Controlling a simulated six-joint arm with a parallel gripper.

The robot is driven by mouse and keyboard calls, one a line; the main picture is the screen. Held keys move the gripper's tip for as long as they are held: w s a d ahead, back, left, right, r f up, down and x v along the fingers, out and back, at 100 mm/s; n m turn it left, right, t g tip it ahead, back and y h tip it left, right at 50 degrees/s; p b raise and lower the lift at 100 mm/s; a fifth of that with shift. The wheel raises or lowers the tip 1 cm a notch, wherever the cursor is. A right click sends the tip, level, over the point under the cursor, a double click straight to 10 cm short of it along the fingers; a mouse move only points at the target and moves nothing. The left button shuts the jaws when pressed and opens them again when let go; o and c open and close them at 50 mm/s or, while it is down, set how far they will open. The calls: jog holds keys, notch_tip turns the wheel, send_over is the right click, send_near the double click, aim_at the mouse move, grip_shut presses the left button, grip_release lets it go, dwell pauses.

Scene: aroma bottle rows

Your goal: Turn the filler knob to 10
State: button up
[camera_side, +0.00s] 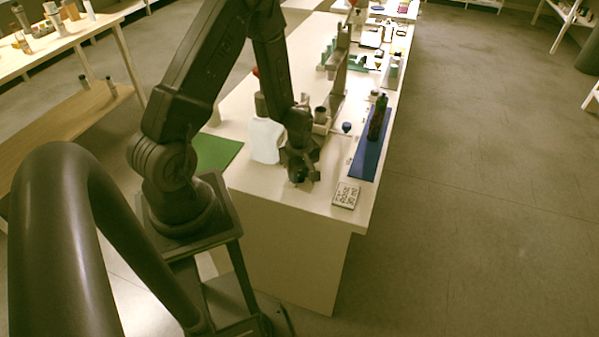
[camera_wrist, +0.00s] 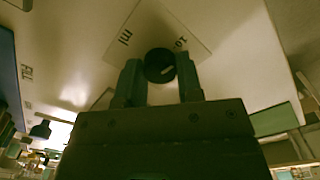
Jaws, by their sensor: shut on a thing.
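The filler knob (camera_wrist: 160,64) is a round black knob with a short pale mark on its face. It sits on a pale label plate (camera_wrist: 128,35) printed "ml" and "10"; the "10" is just up and right of the knob. The pale mark slants, and I cannot tell exactly where it points. My gripper (camera_wrist: 161,80) has a finger on each side of the knob and is shut on it. In the side view my gripper (camera_side: 302,178) is low at the near end of the white table, and the knob is hidden there.
A white body (camera_side: 266,139) stands left of my gripper, by a green mat (camera_side: 216,152). To the right, a dark bottle (camera_side: 378,117) stands on a blue mat (camera_side: 366,162). A printed card (camera_side: 346,195) lies near the table's front edge. More items stand farther back.

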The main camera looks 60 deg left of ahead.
aim_at(300, 174)
jog(key=shift+n, duration=0.5)
jog(key=o, duration=0.9)
notch_tip(300, 174, up, 14)
jog(key=shift+f, duration=0.1)
dwell(0.3)
jog(key=s+d+r+m+t, duration=0.2)
jog(key=s+d+r+m, duration=0.1)
jog(key=d+r+m, duration=0.2)
jog(key=s+d+r+m+t, duration=0.1)
jog(key=s+d+r+m, duration=0.2)
jog(key=d+r+m, duration=0.2)
jog(key=s+d+r+m+t, duration=0.2)
jog(key=s+d+r+m, duration=0.2)
jog(key=r+m, duration=0.6)
jog(key=shift+d+r+t, duration=0.2)
jog(key=shift+d+t, duration=0.1)
jog(key=shift+d, duration=0.8)
